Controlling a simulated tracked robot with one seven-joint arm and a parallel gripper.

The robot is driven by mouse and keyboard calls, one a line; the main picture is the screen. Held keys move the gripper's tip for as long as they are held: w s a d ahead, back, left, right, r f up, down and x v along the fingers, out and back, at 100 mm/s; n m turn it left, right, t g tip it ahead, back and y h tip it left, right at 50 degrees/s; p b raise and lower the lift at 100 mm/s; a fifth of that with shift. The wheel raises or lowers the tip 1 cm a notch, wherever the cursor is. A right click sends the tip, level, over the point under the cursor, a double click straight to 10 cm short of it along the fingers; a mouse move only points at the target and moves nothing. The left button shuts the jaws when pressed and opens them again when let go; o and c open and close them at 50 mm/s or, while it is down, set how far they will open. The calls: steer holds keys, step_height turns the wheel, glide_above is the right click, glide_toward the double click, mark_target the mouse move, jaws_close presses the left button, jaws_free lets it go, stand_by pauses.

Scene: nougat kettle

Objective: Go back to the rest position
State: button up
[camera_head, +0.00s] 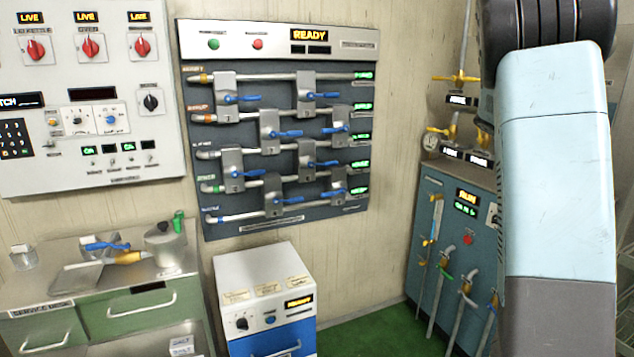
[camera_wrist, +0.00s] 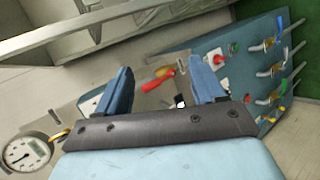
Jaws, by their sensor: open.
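My gripper (camera_wrist: 165,92) shows in the wrist view with its two blue fingers spread apart and nothing between them. Beyond the fingers is a blue machine panel (camera_wrist: 240,50) with a red-handled valve (camera_wrist: 158,77) and several taps along one side. I cannot tell the distance from the fingertips to the panel. In the head view my pale blue arm stands upright at the right, and my gripper is out of that picture. The arm hides part of the blue-grey machine (camera_head: 432,235) in the right corner.
A valve board (camera_head: 285,130) with blue levers hangs on the back wall, beside a white control panel (camera_head: 90,165). A service desk (camera_head: 75,318) holds a tray and a metal pot (camera_head: 165,248). A white and blue cabinet (camera_head: 262,275) stands in the middle. Green floor (camera_head: 375,330) lies open beside it.

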steer(key=s+a+f+t+y, duration=0.2)
steer(key=s+a+y, duration=0.3)
steer(key=s+a, duration=1.1)
steer(key=s+a+f+t+y, duration=0.2)
steer(key=s+a+y, duration=0.4)
steer(key=s+a, duration=1)
steer(key=a+t, duration=0.1)
steer(key=a, duration=0.4)
steer(key=shift+s+a+t, duration=0.15)
steer(key=shift+s+t, duration=0.1)
steer(key=shift+t, duration=0.05)
steer(key=shift+c, duration=0.4)
